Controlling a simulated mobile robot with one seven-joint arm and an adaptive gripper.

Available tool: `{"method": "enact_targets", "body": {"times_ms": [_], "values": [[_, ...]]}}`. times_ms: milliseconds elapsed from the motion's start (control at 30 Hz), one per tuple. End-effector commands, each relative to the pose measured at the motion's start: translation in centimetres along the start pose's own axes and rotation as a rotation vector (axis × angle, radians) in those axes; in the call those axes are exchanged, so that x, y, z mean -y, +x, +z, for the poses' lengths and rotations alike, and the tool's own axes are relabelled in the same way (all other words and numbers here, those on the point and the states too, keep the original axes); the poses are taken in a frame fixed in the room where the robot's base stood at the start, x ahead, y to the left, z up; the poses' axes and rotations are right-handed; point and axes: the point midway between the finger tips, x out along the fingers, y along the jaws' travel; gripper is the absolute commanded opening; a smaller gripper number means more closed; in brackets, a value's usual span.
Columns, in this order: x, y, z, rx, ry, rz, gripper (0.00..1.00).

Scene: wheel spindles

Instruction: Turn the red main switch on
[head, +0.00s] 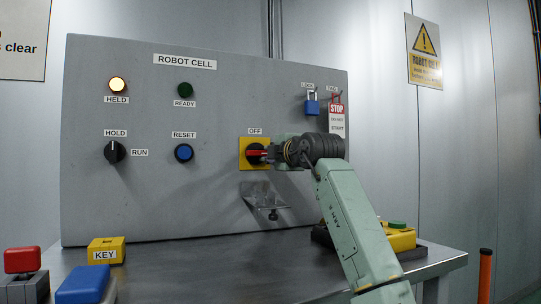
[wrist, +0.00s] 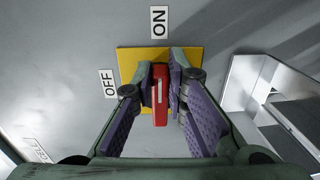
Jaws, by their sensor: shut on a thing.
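The red main switch (head: 257,153) sits on a yellow plate (head: 246,146) on the grey panel, with an OFF label (head: 255,131) above it. Its red handle lies level in the head view. In the wrist view the red handle (wrist: 160,95) stands between the purple finger pads, its length in line with the ON label (wrist: 159,21); the OFF label (wrist: 108,83) is to the side. My gripper (head: 271,154) reaches the switch from the right and is shut on the handle. In the head view my gripper and arm hide the ON side.
A metal bracket (head: 264,197) juts out below the switch. A HOLD/RUN knob (head: 114,152) and blue reset button (head: 183,153) are at left. The HELD lamp (head: 118,84) is lit.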

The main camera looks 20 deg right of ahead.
Motion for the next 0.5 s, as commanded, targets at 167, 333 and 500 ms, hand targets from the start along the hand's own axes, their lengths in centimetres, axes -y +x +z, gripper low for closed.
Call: {"method": "enact_targets", "body": {"times_ms": [167, 333, 500], "values": [[0.01, -0.01, 0.04, 0.0, 0.003, 0.0, 0.15], [0.02, -0.01, 0.04, 0.0, 0.002, 0.0, 0.27], [0.02, -0.01, 0.02, 0.0, 0.001, 0.0, 0.33]]}}
